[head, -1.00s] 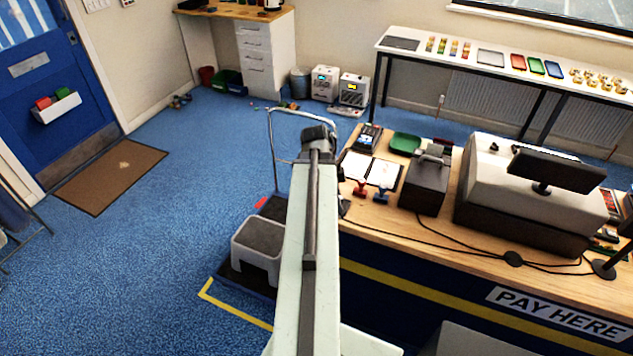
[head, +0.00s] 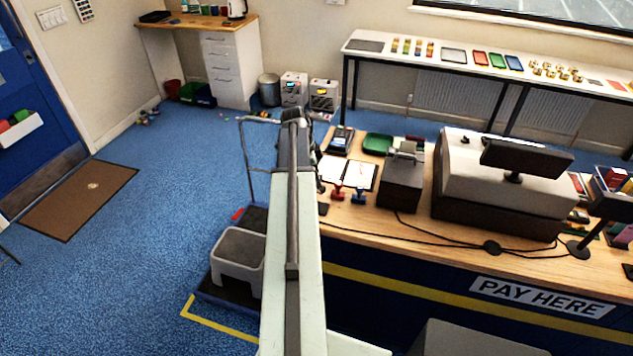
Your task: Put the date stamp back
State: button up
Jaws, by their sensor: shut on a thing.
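My arm reaches up the middle of the head view, and my gripper (head: 296,118) is its dark far end, beside the left end of the counter. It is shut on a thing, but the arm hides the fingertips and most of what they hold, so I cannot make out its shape. A red-handled stamp (head: 338,191) and a blue-handled stamp (head: 358,195) stand on the counter (head: 400,222), just right of my arm. An open book (head: 350,172) lies behind them. I cannot pick out the date stamp with certainty.
A card reader (head: 340,139), green tray (head: 378,143), dark box (head: 402,182) and till (head: 500,190) crowd the counter, with cables along its front.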

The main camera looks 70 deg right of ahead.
jog(key=d+f+b, duration=0.1)
jog(key=f+b, duration=0.1)
jog(key=f, duration=0.1)
jog(key=d+f+b, duration=0.1)
jog(key=b, duration=0.1)
jog(key=shift+w+d+f, duration=0.15)
jog(key=shift+w+d, duration=0.2)
jog(key=shift+w, duration=0.05)
jog(key=shift+r, duration=0.25)
jog(key=shift+f, duration=0.15)
jog(key=o, duration=1.1)
jog(key=shift+c, duration=0.2)
jog(key=p+v, duration=1.2)
